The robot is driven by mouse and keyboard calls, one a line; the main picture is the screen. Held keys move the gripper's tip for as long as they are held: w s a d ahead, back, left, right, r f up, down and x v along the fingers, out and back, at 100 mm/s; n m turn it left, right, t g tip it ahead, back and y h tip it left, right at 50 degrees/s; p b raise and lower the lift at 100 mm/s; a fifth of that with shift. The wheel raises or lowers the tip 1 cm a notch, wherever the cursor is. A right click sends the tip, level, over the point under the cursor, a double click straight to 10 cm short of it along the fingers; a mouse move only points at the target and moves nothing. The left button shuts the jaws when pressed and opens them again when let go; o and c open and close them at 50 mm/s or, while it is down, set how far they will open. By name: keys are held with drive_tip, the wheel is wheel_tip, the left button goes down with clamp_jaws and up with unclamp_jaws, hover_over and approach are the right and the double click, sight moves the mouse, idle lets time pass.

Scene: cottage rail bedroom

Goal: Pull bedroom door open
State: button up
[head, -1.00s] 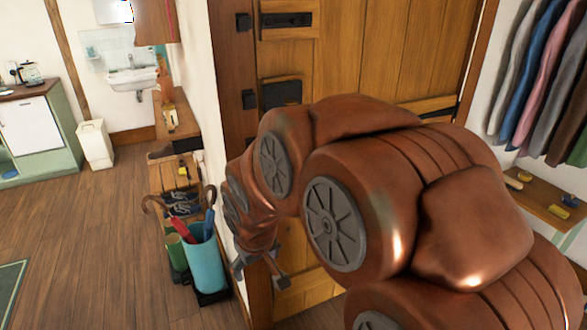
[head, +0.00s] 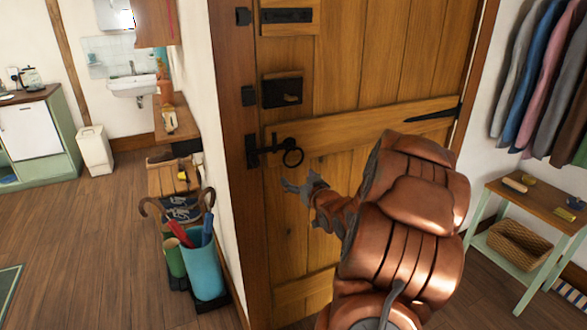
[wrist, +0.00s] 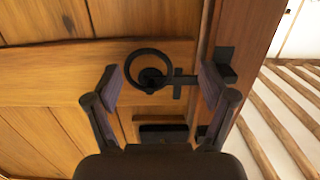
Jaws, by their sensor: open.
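The wooden plank bedroom door (head: 340,200) stands in its frame and looks shut. A black ring handle (head: 293,153) with a latch hangs near its left edge. In the wrist view the ring (wrist: 149,70) lies ahead, between the lines of the two fingers and nearer the left one. My gripper (head: 292,184) is open and empty, just below the ring in the head view. It also shows in the wrist view (wrist: 160,80). The ring and the fingers appear apart, though the exact gap is hard to tell.
A black box lock (head: 282,91) sits above the ring. An umbrella stand (head: 204,262) is on the floor left of the frame. A bench (head: 545,207) with a basket stands at the right under hanging clothes. The wooden floor (head: 90,245) at left is clear.

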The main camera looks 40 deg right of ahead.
sight(289, 160)
drive_tip(key=shift+t, duration=0.5)
drive_tip(key=shift+w+d+r+p, duration=0.1)
drive_tip(key=shift+w+d+p, duration=0.2)
drive_tip(key=shift+w+d, duration=0.6)
drive_tip(key=shift+w+d+r+p, duration=0.15)
drive_tip(key=shift+w+d+p, duration=0.25)
drive_tip(key=shift+w, duration=0.85)
drive_tip(key=shift+w+d+r+p, duration=0.1)
drive_tip(key=shift+w+d+p, duration=0.15)
drive_tip(key=shift+w+d, duration=0.65)
drive_tip(key=shift+w+a, duration=0.15)
drive_tip(key=shift+w, duration=0.05)
drive_tip(key=shift+c, duration=0.4)
drive_tip(key=c, duration=1.4)
